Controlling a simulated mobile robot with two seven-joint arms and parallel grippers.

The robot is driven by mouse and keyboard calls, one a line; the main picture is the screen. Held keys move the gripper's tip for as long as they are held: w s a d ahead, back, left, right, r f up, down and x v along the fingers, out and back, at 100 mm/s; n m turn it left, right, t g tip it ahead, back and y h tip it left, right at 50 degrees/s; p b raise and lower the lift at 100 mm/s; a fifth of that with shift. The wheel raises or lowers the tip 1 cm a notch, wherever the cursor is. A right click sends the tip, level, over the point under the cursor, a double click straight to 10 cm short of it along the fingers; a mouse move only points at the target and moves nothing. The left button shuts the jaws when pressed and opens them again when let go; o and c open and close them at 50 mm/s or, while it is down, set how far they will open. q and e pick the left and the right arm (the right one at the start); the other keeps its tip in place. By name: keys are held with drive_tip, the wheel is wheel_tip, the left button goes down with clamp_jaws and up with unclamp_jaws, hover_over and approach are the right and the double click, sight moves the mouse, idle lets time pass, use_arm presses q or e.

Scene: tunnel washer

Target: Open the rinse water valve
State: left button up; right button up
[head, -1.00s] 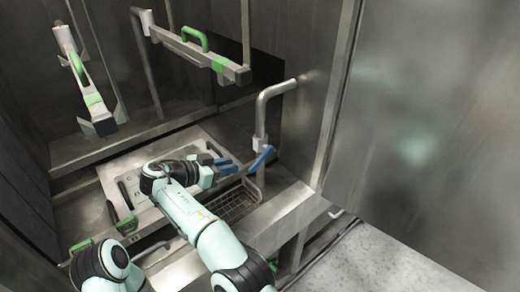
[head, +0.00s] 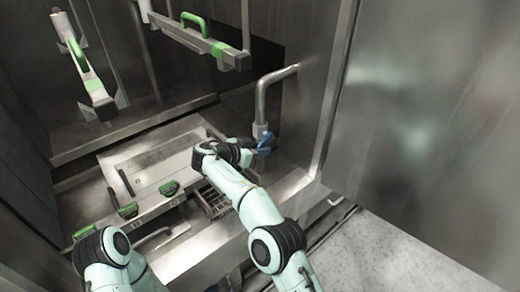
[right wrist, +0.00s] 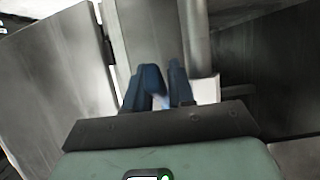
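The water valve sits at the lower end of a bent grey pipe (head: 263,100) at the back right of the basin. Its blue lever is largely hidden behind or among my right gripper's blue fingers. My right gripper (head: 264,147) is at the valve, just below the pipe's end. In the right wrist view the blue fingers (right wrist: 165,88) are close together beside a pale grey upright part (right wrist: 201,85). I cannot tell the lever from the fingers there, nor whether they grip it. My left arm shows at the bottom left, but its gripper is out of view.
A metal drawer panel (head: 147,166) with green-and-black handles lies left of my right arm. A wire basket (head: 213,203) is partly hidden under that arm. Metal bars with green handles (head: 196,24) hang above. A large steel wall (head: 440,100) stands at the right.

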clamp_jaws()
use_arm(q)
drive_tip(key=shift+s+f, duration=0.1)
drive_tip(key=shift+s, duration=0.05)
use_arm(e)
drive_tip(key=shift+f, duration=0.1)
use_arm(q)
drive_tip(key=shift+s+f+b, duration=0.95)
drive_tip(key=shift+s+f, duration=0.15)
drive_tip(key=shift+s, duration=0.2)
use_arm(e)
drive_tip(key=shift+w+d+f+t+h, duration=0.25)
drive_tip(key=shift+d+t+h, duration=0.1)
drive_tip(key=shift+t+h, duration=0.5)
drive_tip(key=shift+w+d+f+t+h, duration=0.25)
drive_tip(key=shift+t+h, duration=0.3)
drive_tip(key=shift+h, duration=0.55)
drive_tip(key=shift+w+d+f+t+h, duration=0.25)
drive_tip(key=shift+d+t+h, duration=0.15)
drive_tip(key=shift+t+h, duration=0.45)
unclamp_jaws()
